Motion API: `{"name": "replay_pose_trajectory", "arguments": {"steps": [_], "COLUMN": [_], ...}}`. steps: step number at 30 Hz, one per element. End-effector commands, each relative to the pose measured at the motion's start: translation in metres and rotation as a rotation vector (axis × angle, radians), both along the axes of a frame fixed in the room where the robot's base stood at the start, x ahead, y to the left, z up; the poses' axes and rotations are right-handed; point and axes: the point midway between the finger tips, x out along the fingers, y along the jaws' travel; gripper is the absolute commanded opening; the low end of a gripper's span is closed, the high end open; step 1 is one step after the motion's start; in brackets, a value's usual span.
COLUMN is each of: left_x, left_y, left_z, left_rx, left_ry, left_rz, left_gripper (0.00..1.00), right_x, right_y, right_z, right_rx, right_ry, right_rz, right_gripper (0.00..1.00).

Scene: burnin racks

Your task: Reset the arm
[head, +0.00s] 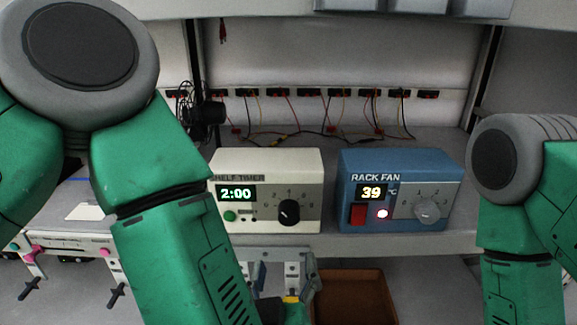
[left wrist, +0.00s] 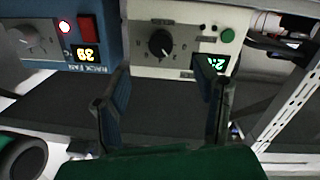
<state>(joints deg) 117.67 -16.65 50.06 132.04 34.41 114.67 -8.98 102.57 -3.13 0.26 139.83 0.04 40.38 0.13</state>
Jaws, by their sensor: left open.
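My left arm comes down from the left in the head view, and its gripper (head: 283,278) is partly hidden low in front of the shelf edge. In the left wrist view the left gripper (left wrist: 166,100) has its two dark fingers spread apart with nothing between them. The cream shelf timer (head: 265,162) shows 2:00. It appears upside down beyond the fingers in the left wrist view (left wrist: 190,15). My right arm's links stand at the right edge of the head view; the right gripper is out of frame.
The blue rack fan box (head: 398,165) reads 39, with its red switch (head: 358,214) and a lit lamp, right of the timer. A brown bin (head: 355,284) lies below the shelf. Wires (head: 300,135) and a small black fan (head: 207,112) are behind. A fixture with pink knobs (head: 70,248) is at left.

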Motion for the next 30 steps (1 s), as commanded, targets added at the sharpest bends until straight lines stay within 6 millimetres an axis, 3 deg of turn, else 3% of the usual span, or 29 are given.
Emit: {"name": "replay_pose_trajectory", "arguments": {"steps": [2, 5, 10, 14, 18, 21, 24, 30], "left_x": [0.004, 0.009, 0.000, -0.028, -0.075, -0.113, -0.147, -0.183], "left_y": [0.007, 0.022, 0.069, 0.115, 0.171, 0.211, 0.242, 0.274], "left_z": [-0.027, -0.084, -0.208, -0.292, -0.368, -0.407, -0.430, -0.445], "left_rx": [0.014, 0.047, 0.119, 0.174, 0.229, 0.261, 0.284, 0.304], "left_ry": [0.045, 0.157, 0.439, 0.676, 0.944, 1.125, 1.271, 1.420], "left_rz": [-0.015, -0.059, -0.140, -0.183, -0.206, -0.210, -0.207, -0.199], "left_gripper": [0.56, 0.56, 0.56, 0.56, 0.56, 0.56, 0.56, 0.56], "right_x": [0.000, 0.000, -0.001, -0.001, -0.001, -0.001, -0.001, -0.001], "right_y": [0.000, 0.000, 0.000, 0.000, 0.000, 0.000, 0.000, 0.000], "right_z": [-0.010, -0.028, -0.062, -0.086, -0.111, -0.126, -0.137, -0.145], "right_rx": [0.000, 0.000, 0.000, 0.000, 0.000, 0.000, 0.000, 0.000], "right_ry": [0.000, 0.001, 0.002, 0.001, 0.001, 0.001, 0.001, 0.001], "right_rz": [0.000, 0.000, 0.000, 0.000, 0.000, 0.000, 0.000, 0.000], "right_gripper": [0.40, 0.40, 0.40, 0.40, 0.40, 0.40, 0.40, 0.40]}}
